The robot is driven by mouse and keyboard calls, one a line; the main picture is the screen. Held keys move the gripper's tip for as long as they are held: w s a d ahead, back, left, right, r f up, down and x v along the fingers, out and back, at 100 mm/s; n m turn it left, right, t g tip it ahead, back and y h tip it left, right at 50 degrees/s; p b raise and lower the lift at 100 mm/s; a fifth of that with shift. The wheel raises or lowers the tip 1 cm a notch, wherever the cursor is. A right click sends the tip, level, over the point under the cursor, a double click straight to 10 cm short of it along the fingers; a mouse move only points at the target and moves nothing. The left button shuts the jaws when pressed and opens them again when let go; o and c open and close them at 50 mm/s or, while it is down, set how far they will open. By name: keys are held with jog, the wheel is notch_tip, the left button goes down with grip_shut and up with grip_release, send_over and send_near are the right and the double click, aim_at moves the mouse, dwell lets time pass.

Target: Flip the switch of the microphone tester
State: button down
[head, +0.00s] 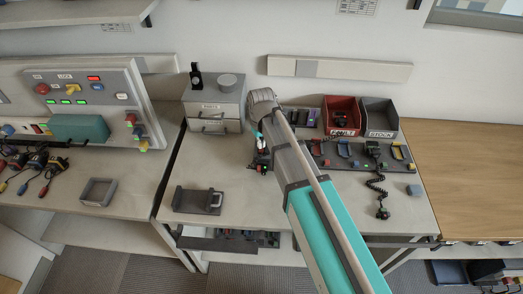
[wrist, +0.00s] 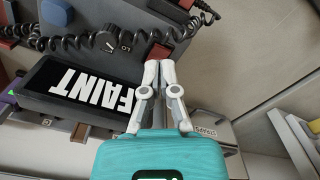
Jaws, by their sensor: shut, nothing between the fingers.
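In the wrist view a dark device, which looks like the microphone tester (wrist: 45,103), has a black screen (wrist: 75,85) reading "FAINT". A round knob (wrist: 107,41) and a small dark part with light marks (wrist: 126,42) sit beside the screen; I cannot tell if that part is the switch or how it is set. My gripper (wrist: 158,64) is shut and empty, its fingertips just right of these controls. I cannot tell whether they touch anything. In the head view my gripper (head: 259,138) is small over the middle table, and my arm hides much of the area behind it.
A coiled cord (wrist: 75,42) runs close by the fingertips. In the head view a grey drawer cabinet (head: 213,104) stands left of my gripper. A red bin (head: 342,114) and a grey bin (head: 379,118) stand right. A dark tray (head: 198,200) lies at the table's front left.

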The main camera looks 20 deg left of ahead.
aim_at(262, 151)
jog(key=shift+f+b, duration=1.1)
dwell(1.0)
jog(key=shift+r+p, duration=3.55)
jog(key=shift+d, duration=0.1)
jog(key=s+d+m, duration=0.3)
jog(key=d+m, duration=0.1)
jog(key=d, duration=1.4)
jog(key=s+d+m, duration=0.3)
jog(key=d+m, duration=0.1)
jog(key=d, duration=1.4)
jog(key=shift+d+m, duration=0.3)
jog(key=shift+d, duration=0.05)
